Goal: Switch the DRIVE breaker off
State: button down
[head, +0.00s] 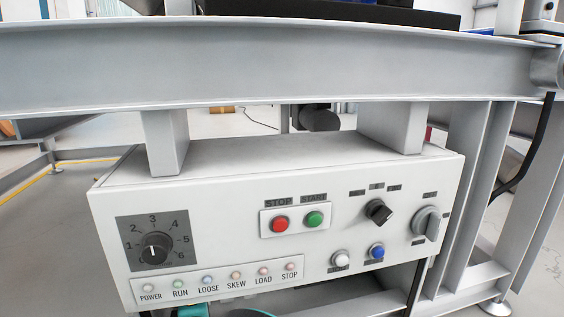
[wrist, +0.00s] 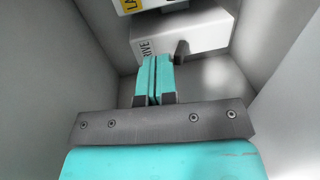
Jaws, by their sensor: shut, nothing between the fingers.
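In the wrist view a white breaker box (wrist: 213,36) carries a label (wrist: 143,46) of which "RIVE" can be read; its first letter is hidden or cut off. A dark lever (wrist: 181,50) sticks out of the box's near face. My gripper (wrist: 154,62) is shut and empty, its teal fingertips at the box's near face just left of the lever. I cannot tell whether they touch the box. In the head view only a teal part of my arm shows at the bottom edge, and the breaker is not seen.
Another white box with a yellow label (wrist: 129,5) sits above in the wrist view. Grey walls close in on both sides. In the head view a control panel (head: 330,270) with knobs, buttons and lamps hangs under a grey beam (head: 270,65). A grey frame leg stands at right.

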jog(key=shift+f+b, duration=0.65)
jog(key=shift+f, duration=0.2)
dwell(0.8)
jog(key=s+p, duration=0.1)
jog(key=s+r+p, duration=0.1)
jog(key=s, duration=0.1)
jog(key=shift+d+r+p, duration=0.15)
jog(key=shift+d+p, duration=0.2)
jog(key=shift+p, duration=0.05)
dwell(0.3)
jog(key=shift+p+v, duration=0.9)
jog(key=shift+v, duration=0.7)
jog(key=f+p+v, duration=0.1)
jog(key=p+v, duration=0.3)
jog(key=v, duration=0.6)
jog(key=shift+s+f, duration=0.25)
jog(key=shift+s, duration=0.2)
jog(key=shift+d, duration=0.1)
